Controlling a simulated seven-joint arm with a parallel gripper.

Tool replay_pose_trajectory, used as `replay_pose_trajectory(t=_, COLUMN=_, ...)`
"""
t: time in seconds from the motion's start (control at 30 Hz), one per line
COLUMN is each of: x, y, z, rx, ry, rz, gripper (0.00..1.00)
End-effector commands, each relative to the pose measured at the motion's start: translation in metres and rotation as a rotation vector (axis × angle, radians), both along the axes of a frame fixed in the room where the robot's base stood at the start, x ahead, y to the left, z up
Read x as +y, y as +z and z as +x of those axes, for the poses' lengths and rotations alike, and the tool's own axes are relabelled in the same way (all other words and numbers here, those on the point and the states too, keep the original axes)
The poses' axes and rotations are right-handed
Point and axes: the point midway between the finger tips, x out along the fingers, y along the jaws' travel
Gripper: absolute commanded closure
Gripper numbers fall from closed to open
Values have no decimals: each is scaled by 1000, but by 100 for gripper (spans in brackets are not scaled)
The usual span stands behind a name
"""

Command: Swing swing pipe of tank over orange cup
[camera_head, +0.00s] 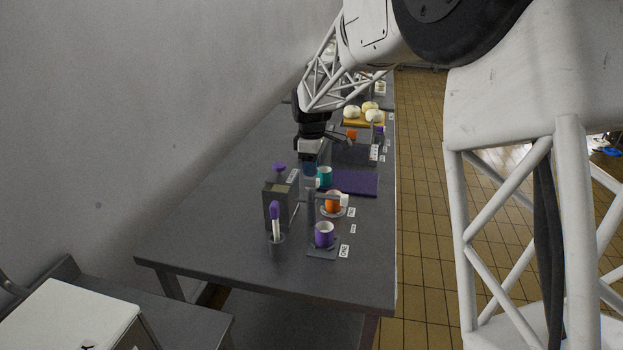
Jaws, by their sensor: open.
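An orange cup (332,204) stands on a small round base near the table's right side. A thin grey swing pipe (325,196) with a white end (344,200) reaches right from a slim upright post (311,208); in this view its end overlaps the cup's upper right. Whether it is truly above the cup I cannot tell. A dark grey box (277,204), possibly the tank, stands left of the post. My gripper (309,168) is open, pointing down behind the post and left of the teal cup. Its fingertips are small and partly unclear; I see nothing held.
A purple cup (324,236) stands in front on a dark pad. A teal cup (325,175) and a purple mat (352,182) lie behind. A holder (276,246) has a purple-handled tool. A board (357,122) carries pale round items farther back. The table's left side (215,215) is clear.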

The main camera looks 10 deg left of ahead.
Motion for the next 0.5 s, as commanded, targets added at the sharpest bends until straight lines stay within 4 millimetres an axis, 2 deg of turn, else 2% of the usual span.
replay_pose_trajectory(t=0.3, x=0, y=-36, z=0, rx=1, ry=0, rz=0, gripper=57)
replay_pose_trajectory(t=0.5, x=0, y=-45, z=0, rx=0, ry=0, rz=0, gripper=57)
